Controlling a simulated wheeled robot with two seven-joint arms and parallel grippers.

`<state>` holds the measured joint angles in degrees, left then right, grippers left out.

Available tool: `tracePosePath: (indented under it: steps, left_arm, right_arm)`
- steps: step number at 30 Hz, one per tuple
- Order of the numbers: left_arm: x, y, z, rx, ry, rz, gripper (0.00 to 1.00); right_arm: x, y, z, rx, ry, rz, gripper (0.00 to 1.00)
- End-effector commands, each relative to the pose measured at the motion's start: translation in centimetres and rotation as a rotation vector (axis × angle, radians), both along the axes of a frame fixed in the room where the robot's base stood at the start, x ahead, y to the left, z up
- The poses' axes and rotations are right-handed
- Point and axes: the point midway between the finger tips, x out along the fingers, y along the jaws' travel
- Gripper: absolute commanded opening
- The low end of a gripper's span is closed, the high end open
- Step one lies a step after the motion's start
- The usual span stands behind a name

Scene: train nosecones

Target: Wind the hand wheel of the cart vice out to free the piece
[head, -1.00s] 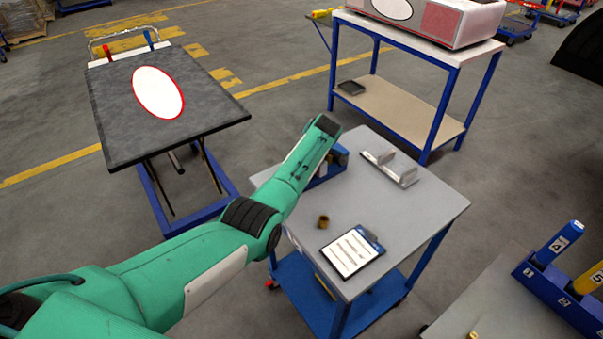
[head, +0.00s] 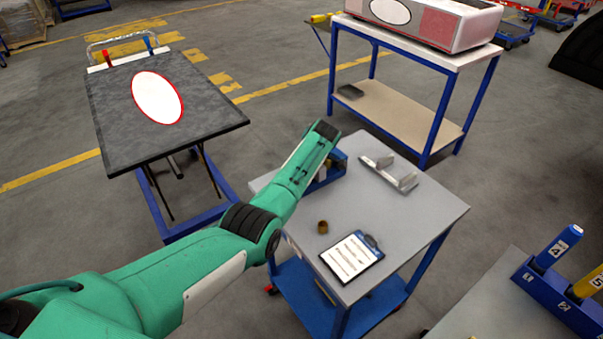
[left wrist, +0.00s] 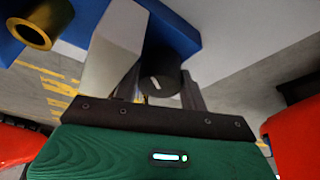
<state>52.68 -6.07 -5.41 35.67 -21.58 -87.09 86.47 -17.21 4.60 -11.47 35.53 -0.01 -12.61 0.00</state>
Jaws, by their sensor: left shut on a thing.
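The blue cart vice (head: 335,168) stands at the far left of the grey cart top. My left arm hides most of it in the head view. My left gripper (left wrist: 165,85) is beyond the arm's end and hidden in the head view. In the left wrist view it is shut around a dark round part (left wrist: 163,75) with a short pale mark, seemingly the hand wheel. A pale grey block (left wrist: 112,50) stands beside it, and blue vice body (left wrist: 180,30) shows behind. The piece in the vice cannot be made out. My right gripper is not in view.
On the grey cart (head: 420,225) are a brass bush (head: 323,227), a clipboard (head: 352,257) and a metal bracket (head: 390,173). A black-topped table (head: 110,110) stands at left. A blue rack (head: 560,300) is at lower right. The cart's right side has free room.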

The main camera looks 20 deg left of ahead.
Motion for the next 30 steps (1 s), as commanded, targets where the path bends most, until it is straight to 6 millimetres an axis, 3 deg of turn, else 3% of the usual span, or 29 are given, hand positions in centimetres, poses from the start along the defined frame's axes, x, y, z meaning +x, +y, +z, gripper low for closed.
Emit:
tracePosePath:
  steps: [1, 7, 8, 10, 11, 30]
  left_arm:
    - [0.31, 0.78, 0.61, 0.013, -0.009, 0.007, 0.20]
    - [0.33, 0.78, 0.65, 0.013, -0.009, 0.007, 0.20]
    - [0.34, 0.78, 0.65, 0.013, -0.009, 0.007, 0.49]
    - [0.35, 0.78, 0.66, 0.013, -0.010, 0.007, 0.63]
    - [0.36, 0.78, 0.66, 0.013, -0.010, 0.007, 0.65]
    - [0.34, 0.52, 0.53, 0.009, -0.012, 0.005, 0.65]
  right_arm:
    - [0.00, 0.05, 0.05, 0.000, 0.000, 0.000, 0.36]
    - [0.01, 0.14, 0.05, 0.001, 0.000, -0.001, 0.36]
    - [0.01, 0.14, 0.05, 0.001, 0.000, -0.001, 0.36]
    - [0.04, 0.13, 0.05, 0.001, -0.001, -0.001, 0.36]
    - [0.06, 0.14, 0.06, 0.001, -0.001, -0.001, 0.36]
    - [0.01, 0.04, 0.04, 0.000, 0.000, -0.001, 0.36]
